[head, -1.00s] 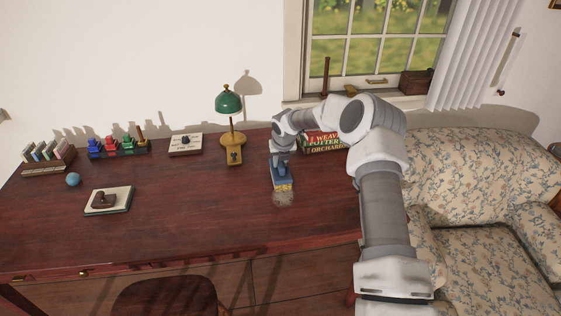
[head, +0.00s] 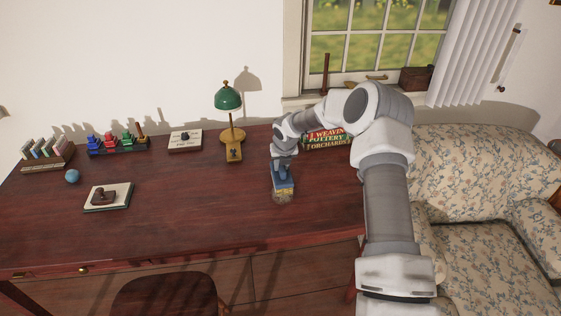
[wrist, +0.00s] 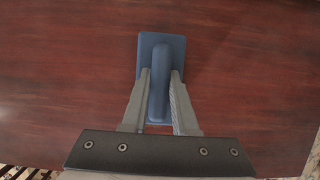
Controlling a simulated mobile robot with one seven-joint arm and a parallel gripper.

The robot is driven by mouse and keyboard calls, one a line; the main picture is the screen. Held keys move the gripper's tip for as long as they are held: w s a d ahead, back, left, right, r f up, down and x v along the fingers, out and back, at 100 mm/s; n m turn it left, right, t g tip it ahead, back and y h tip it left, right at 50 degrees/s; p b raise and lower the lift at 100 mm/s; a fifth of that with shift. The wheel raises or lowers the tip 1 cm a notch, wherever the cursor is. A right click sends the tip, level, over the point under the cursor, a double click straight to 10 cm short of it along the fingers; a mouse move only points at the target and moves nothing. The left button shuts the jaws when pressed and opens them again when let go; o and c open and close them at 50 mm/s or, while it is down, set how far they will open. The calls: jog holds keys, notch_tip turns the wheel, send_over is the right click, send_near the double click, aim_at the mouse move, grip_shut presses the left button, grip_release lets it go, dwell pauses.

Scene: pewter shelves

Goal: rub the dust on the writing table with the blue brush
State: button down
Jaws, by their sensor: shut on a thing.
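The blue brush (head: 283,183) is held at the right part of the dark red writing table (head: 190,225), low at the tabletop. In the wrist view, the brush (wrist: 145,58) shows its flat blue back and raised handle. My gripper (wrist: 161,76) is shut on that handle, one finger on each side. It also shows in the head view (head: 282,166), above the brush. A small pale tan patch of dust (head: 282,198) shows at the brush's near edge. The brush seems to cover part of it, and I cannot tell how much dust is underneath.
A green lamp (head: 229,100) stands left of my arm, and books (head: 325,140) lie behind it. A stamp on a pad (head: 105,196), a blue ball (head: 72,177) and other small items are at the left. A floral sofa (head: 470,180) stands right. The table's middle is clear.

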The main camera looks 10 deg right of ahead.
jog(key=shift+s+f+b, duration=0.15)
jog(key=shift+s+b, duration=0.15)
jog(key=shift+s, duration=1.75)
jog(key=shift+s+f+b, duration=0.1)
jog(key=shift+s+b, duration=0.2)
jog(key=shift+s, duration=1.75)
jog(key=shift+s+r, duration=0.1)
jog(key=shift+s, duration=0.55)
jog(key=shift+r+p, duration=0.1)
jog(key=shift+p, duration=0.2)
